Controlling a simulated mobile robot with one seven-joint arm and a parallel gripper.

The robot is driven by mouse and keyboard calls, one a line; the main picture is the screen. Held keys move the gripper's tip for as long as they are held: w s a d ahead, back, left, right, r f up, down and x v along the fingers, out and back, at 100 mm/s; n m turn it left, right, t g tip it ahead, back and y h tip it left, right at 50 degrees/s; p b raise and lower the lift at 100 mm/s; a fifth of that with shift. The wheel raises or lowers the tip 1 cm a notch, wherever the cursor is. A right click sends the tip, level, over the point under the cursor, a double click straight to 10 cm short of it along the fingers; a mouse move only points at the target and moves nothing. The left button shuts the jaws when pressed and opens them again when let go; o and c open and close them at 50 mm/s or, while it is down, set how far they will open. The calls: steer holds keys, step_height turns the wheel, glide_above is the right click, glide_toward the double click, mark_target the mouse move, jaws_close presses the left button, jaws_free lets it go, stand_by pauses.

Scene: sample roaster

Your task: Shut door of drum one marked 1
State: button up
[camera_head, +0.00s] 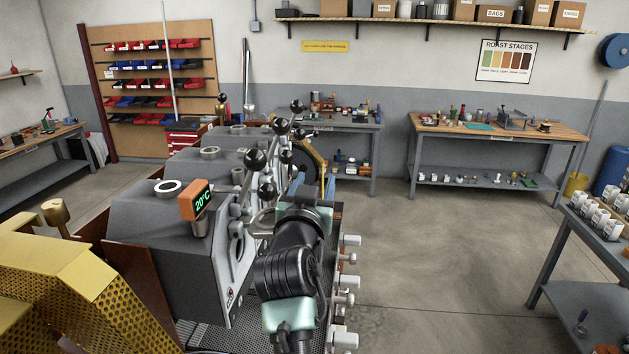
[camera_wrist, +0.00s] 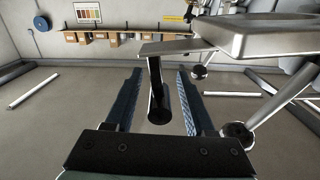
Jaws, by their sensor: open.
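The roaster (camera_head: 150,225) is a row of dark grey drum housings. Its front has levers with black ball knobs (camera_head: 267,191). My arm covers part of the nearest front, and I cannot read a number 1 anywhere. My gripper (camera_head: 314,183) is in front of the roaster, with blue fingers apart. In the wrist view my gripper (camera_wrist: 160,102) is open, and a dark cylindrical handle (camera_wrist: 158,108) stands between its fingers with gaps on both sides. The handle joins a flat metal arm beside a bright metal part (camera_wrist: 265,40). I cannot tell whether this is the door of drum one.
Grey knobs (camera_head: 346,271) line the roaster's lower front edge. A yellow perforated cover (camera_head: 75,290) is at the lower left. The floor (camera_head: 430,260) to the right is clear up to the workbenches.

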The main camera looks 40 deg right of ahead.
jaws_close()
stand_by(1.4)
